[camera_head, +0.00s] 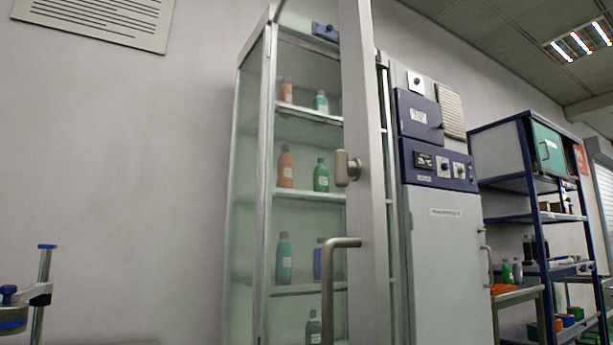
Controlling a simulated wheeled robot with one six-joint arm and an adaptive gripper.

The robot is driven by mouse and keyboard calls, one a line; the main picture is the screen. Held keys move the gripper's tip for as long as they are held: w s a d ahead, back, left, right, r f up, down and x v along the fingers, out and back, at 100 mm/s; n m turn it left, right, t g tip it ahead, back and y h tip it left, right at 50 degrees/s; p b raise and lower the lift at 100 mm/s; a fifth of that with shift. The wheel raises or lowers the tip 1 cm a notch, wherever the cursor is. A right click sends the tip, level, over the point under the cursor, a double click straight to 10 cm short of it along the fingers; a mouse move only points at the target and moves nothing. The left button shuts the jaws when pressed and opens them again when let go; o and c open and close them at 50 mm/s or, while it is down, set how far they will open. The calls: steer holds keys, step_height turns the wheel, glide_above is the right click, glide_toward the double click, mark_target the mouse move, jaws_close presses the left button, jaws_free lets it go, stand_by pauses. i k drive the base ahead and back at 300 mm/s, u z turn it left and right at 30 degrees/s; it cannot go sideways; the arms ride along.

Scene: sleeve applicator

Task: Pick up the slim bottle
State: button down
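Several bottles stand upright on the shelves of a tall glass cabinet (269,190). On the top shelf are a small orange bottle (286,91) and a small teal bottle (321,102). The middle shelf holds an orange bottle (285,167) and a green bottle (321,177). The shelf below holds a teal bottle (284,260) and a blue bottle (318,262), the latter partly hidden by a door handle. A dark bottle (313,328) shows lower down. I cannot tell which is the slim bottle. My gripper is not in view.
A metal-framed door (365,200) with a bent handle (330,270) stands in front of the cabinet's right side. A grey unit (445,260) and a blue-framed shelf rack (535,190) stand further right. A metal stand (43,285) is at the lower left.

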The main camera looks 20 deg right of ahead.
mark_target(507, 269)
steer(key=z, duration=0.5)
steer(key=k, duration=0.65)
steer(key=z, duration=1.15)
steer(key=i, duration=1.45)
steer(key=z, duration=0.8)
steer(key=i, duration=3.7)
steer(key=u, duration=0.7)
steer(key=i, duration=1.4)
steer(key=u, duration=1.7)
steer(key=i, duration=1)
steer(key=u, duration=0.55)
